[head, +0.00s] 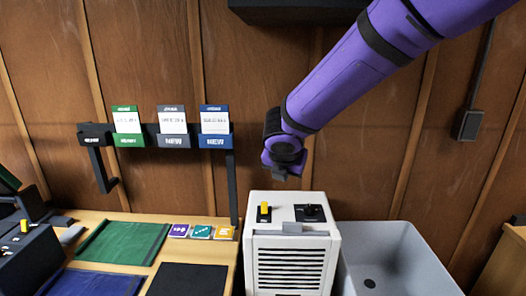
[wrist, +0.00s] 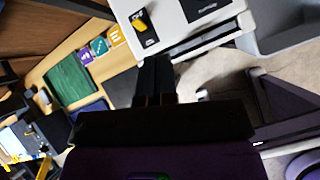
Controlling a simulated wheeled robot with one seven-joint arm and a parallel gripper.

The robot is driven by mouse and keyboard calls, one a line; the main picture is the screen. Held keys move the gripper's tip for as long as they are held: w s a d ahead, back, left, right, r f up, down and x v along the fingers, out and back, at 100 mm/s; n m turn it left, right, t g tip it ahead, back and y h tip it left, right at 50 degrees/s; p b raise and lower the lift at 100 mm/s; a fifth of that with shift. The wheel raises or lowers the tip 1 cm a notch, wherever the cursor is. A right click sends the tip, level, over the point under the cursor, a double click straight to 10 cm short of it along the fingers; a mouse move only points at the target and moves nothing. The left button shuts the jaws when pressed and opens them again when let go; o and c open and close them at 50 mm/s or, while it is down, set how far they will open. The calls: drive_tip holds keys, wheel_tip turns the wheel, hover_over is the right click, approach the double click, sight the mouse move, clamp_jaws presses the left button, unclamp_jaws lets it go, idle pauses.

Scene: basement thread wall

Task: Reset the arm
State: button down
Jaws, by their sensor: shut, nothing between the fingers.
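My purple arm reaches in from the upper right in the head view, and its end hangs above the white box (head: 290,258), in front of the wooden wall. The fingertips cannot be made out clearly there. In the wrist view my gripper (wrist: 156,62) shows its two dark fingers together, shut and empty, just below the edge of the white box (wrist: 175,22) in the picture. The yellow switch also shows in the wrist view (wrist: 141,22).
A wooden table (head: 140,218) at left bears a green mat (head: 123,243), a blue mat (head: 95,284), a black mat (head: 188,281) and three coloured tiles (head: 201,232). A wall rack (head: 173,141) holds cards. A grey basin (head: 400,262) stands right of the box.

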drive_tip(key=s+d+r+m+g+h, duration=0.1)
drive_tip(key=s+d+r+m, duration=0.45)
drive_tip(key=d+m, duration=0.3)
drive_tip(key=s+d+r+m, duration=0.5)
drive_tip(key=s+d+m, duration=0.15)
drive_tip(key=d, duration=0.25)
drive_tip(key=s+d+m+y, duration=0.1)
drive_tip(key=s+d+m, duration=0.2)
drive_tip(key=s+m, duration=0.5)
drive_tip(key=s+d+r+m+g+y, duration=0.1)
drive_tip(key=s+d+m, duration=0.3)
drive_tip(key=s+m, duration=0.4)
drive_tip(key=shift+s+m, duration=0.4)
drive_tip(key=shift+s, duration=0.55)
drive_tip(key=shift+d+r, duration=0.1)
